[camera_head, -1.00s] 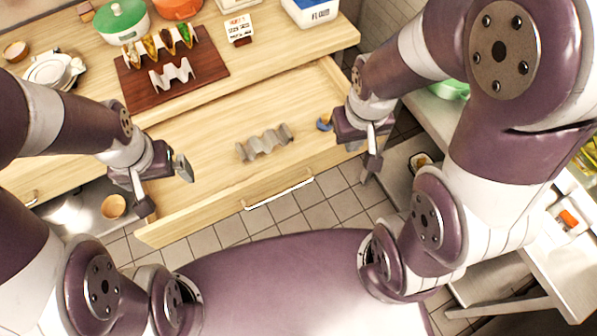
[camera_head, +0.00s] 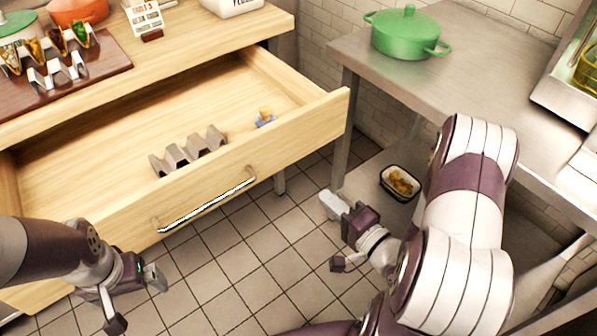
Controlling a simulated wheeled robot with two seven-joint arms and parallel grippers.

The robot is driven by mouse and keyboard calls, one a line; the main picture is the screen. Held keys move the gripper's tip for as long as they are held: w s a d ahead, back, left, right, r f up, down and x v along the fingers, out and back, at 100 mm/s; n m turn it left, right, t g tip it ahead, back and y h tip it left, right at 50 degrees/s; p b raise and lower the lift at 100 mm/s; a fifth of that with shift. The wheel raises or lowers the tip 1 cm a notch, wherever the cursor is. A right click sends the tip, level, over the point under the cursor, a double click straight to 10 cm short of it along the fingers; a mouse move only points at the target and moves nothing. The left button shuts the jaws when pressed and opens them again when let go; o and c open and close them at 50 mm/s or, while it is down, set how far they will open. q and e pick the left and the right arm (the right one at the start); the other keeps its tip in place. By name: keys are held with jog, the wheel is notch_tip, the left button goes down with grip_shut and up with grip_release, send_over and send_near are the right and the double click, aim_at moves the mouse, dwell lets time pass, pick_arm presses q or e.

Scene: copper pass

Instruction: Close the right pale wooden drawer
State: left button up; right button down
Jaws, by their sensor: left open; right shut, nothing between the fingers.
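The pale wooden drawer (camera_head: 300,138) stands pulled out from the counter, open, with its front facing me. Its long metal handle (camera_head: 207,201) runs along the front panel. Inside lie a grey wavy holder (camera_head: 188,151) and a small blue and yellow item (camera_head: 265,118). My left gripper (camera_head: 137,299) is open and empty, in front of the drawer's left part and below the handle. My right gripper (camera_head: 336,222) is shut and empty, to the right of the handle and apart from the drawer front.
The wooden counter (camera_head: 215,42) above holds a dark board (camera_head: 105,72) with wavy holders and a small sign (camera_head: 144,18). A steel table (camera_head: 460,70) with a green pot (camera_head: 407,32) stands at right. A food dish (camera_head: 400,183) sits on its lower shelf. Tiled floor lies before the drawer.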

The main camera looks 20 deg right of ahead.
aim_at(280, 151)
pick_arm(q)
notch_tip(280, 151, down, 2)
jog(key=shift+a+f+b, duration=0.1)
jog(key=shift+f+b, duration=0.05)
jog(key=shift+b, duration=0.95)
pick_arm(e)
jog(key=shift+m+t, duration=0.3)
jog(key=shift+m, duration=0.3)
jog(key=x, duration=0.9)
jog(key=r+x, duration=0.1)
jog(key=x, duration=0.4)
jog(key=shift+w+r, duration=0.1)
jog(key=shift+w+a, duration=0.1)
